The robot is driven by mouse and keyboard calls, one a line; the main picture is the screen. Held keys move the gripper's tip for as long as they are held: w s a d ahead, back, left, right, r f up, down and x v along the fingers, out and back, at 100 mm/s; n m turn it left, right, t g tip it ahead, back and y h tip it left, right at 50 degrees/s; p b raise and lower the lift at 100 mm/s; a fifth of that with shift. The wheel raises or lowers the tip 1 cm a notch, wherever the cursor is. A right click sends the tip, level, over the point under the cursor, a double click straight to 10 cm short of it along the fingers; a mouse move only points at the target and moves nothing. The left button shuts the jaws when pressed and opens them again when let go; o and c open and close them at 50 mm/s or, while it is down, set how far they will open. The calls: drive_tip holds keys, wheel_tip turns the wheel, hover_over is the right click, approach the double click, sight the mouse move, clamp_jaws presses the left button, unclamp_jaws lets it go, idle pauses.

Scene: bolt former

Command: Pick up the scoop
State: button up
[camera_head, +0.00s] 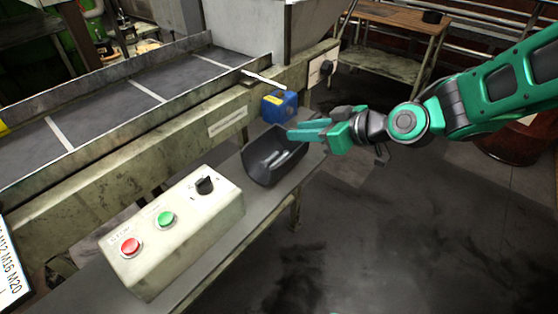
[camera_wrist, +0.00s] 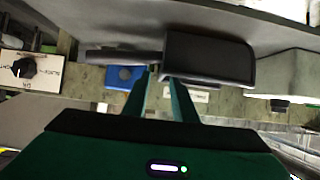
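The scoop (camera_head: 262,165) is a dark grey, open-topped scoop lying on the narrow grey shelf below the conveyor, between the button box and a blue box. In the wrist view its bowl (camera_wrist: 210,58) is right of centre, and a dark handle-like bar extends left from it. My green gripper (camera_head: 305,131) is at the scoop's right, upper side in the head view. In the wrist view the fingertips (camera_wrist: 161,75) are apart, with a gap between them, close to where bar and bowl meet. Nothing is seen clamped between them. Whether they touch the scoop cannot be told.
The button box (camera_head: 170,232) with red and green buttons and a black knob stands on the shelf (camera_head: 222,258) in front of the scoop. A blue box (camera_head: 279,106) is fixed behind it. The conveyor frame (camera_head: 140,140) runs along the left. Open floor lies to the right.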

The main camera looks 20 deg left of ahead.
sight(291, 144)
drive_tip(key=shift+x, duration=1.9)
drive_tip(key=shift+f, duration=0.1)
drive_tip(key=shift+c, duration=0.6)
clamp_jaws()
